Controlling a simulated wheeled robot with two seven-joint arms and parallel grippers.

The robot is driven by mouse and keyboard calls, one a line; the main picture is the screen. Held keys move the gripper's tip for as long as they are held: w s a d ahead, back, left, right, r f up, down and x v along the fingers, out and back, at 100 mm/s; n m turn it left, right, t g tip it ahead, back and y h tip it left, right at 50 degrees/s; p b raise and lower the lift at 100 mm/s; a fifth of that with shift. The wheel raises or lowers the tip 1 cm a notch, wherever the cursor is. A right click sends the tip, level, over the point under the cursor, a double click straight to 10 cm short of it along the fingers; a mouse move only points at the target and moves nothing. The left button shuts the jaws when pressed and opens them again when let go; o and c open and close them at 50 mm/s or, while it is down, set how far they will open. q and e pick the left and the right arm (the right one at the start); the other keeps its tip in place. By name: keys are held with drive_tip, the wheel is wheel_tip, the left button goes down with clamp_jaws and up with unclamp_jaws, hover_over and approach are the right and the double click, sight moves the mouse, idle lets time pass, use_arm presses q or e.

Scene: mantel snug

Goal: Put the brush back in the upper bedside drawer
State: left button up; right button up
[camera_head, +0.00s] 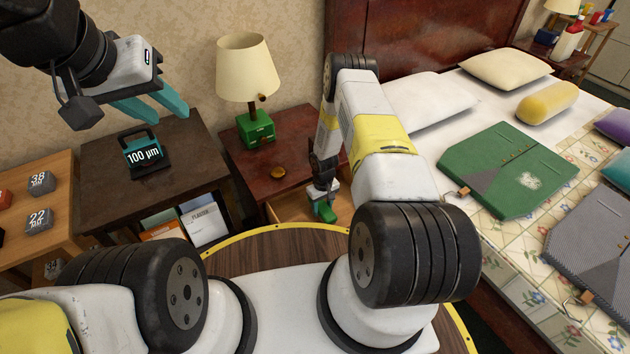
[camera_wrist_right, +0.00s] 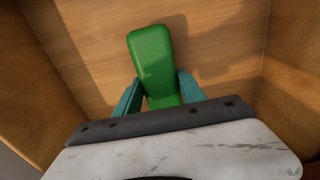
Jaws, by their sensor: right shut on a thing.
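The bedside table (camera_head: 240,168) is dark red wood, and its upper drawer (camera_head: 285,208) is pulled open with a light wooden inside. My right gripper (camera_head: 322,203) reaches down into the open drawer. It is shut on a green thing (camera_head: 325,212), which I take to be the brush. In the right wrist view the green brush (camera_wrist_right: 153,58) sticks out between the teal fingers, over the drawer's bare wooden floor (camera_wrist_right: 215,40). I cannot tell whether it touches the floor. My left gripper (camera_head: 157,110) is open and empty, above the dark side table at left.
The bed with a green vest (camera_head: 510,168) lies at right.

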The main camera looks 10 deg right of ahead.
drive_tip(key=shift+f, duration=0.55)
drive_tip(key=shift+f, duration=0.1)
drive_tip(key=o, duration=1.3)
drive_tip(key=shift+f, duration=0.1)
